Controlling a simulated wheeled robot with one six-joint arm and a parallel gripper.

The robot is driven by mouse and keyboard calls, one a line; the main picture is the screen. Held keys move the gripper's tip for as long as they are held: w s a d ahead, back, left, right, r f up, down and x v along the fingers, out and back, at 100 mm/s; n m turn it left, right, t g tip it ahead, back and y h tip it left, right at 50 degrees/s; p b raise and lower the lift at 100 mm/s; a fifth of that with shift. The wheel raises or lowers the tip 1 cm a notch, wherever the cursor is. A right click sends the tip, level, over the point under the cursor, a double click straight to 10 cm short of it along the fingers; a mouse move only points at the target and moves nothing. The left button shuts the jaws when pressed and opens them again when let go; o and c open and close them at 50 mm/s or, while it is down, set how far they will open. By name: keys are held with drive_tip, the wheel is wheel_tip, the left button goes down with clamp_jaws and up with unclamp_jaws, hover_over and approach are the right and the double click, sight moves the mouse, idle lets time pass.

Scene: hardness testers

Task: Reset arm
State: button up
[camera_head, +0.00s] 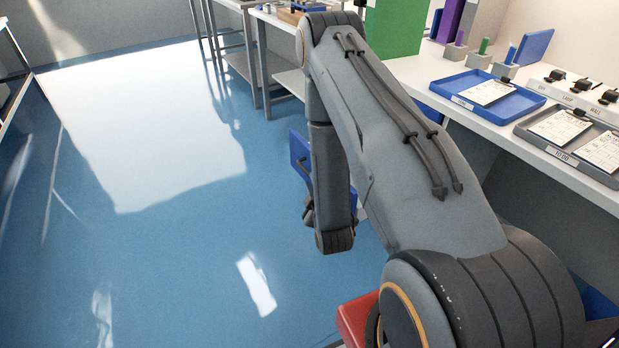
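My arm (400,150) fills the middle and right of the head view. It rises from the shoulder at the lower right to a high elbow, then folds down. The forearm (328,170) hangs nearly upright, and its lower end (335,238) is over the blue floor, left of the workbench. A small dark part (308,212) shows at the left of the forearm and may belong to my gripper. The fingers cannot be made out, and I cannot tell whether they hold anything.
The white workbench (575,168) runs along the right. It bears a blue tray (530,100) and a grey tray (527,127) with clipboards. A green block (393,28) stands behind the elbow. Blue parts (299,150) show behind the forearm. The floor (190,250) at left is clear.

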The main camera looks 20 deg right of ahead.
drive_tip(key=shift+s+a+r, duration=0.15)
drive_tip(key=shift+s, duration=0.45)
drive_tip(key=s+a+r+m+g+y+p, duration=0.1)
drive_tip(key=a+r+m+g+p, duration=0.2)
drive_tip(key=r, duration=0.4)
drive_tip(key=s+a+r+m+g+y+p, duration=0.1)
drive_tip(key=r+m+g+p, duration=0.2)
drive_tip(key=r, duration=0.4)
drive_tip(key=s+a+r+m+g+p, duration=0.2)
drive_tip(key=s+r+g, duration=0.2)
drive_tip(key=s+r, duration=0.5)
drive_tip(key=s+a+r+m+g+p, duration=0.1)
drive_tip(key=s+a+r+g+p, duration=0.2)
drive_tip(key=s+r, duration=0.7)
drive_tip(key=s+g, duration=0.2)
drive_tip(key=s, duration=0.4)
drive_tip(key=shift+m+y, duration=0.4)
